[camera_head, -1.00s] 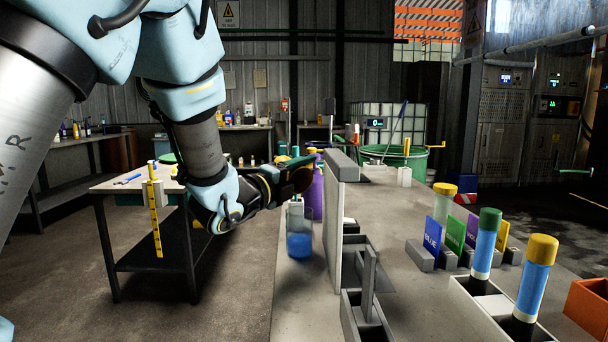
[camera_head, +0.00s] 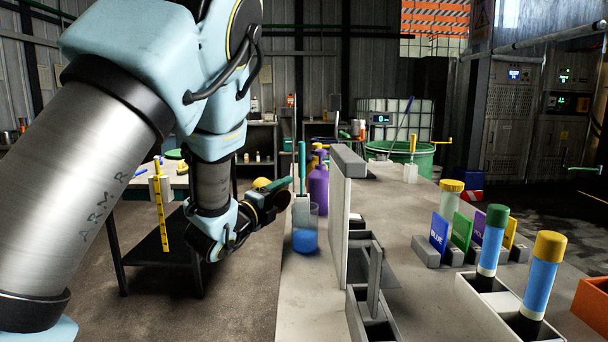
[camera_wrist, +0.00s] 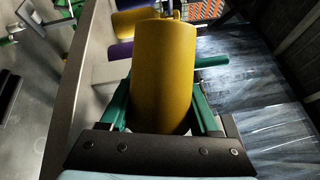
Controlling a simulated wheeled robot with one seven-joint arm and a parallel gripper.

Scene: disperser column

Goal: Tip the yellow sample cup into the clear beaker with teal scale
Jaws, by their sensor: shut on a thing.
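The yellow sample cup (camera_wrist: 163,75) fills the middle of the wrist view, between the two green fingers of my gripper (camera_wrist: 160,108), which is shut on it. In the head view my gripper (camera_head: 279,186) is left of and above a clear beaker (camera_head: 305,238), apart from it. A bit of yellow shows at the gripper there, but the cup is mostly hidden by the wrist. The beaker stands upright on the bench near its left edge, with blue in its lower part. A teal upright strip (camera_head: 301,160) shows above it. The cup's inside is not visible.
A purple bottle (camera_head: 318,188) stands behind the beaker. Blue tubes with green and yellow caps stand farther right. The bench in front of the beaker is clear.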

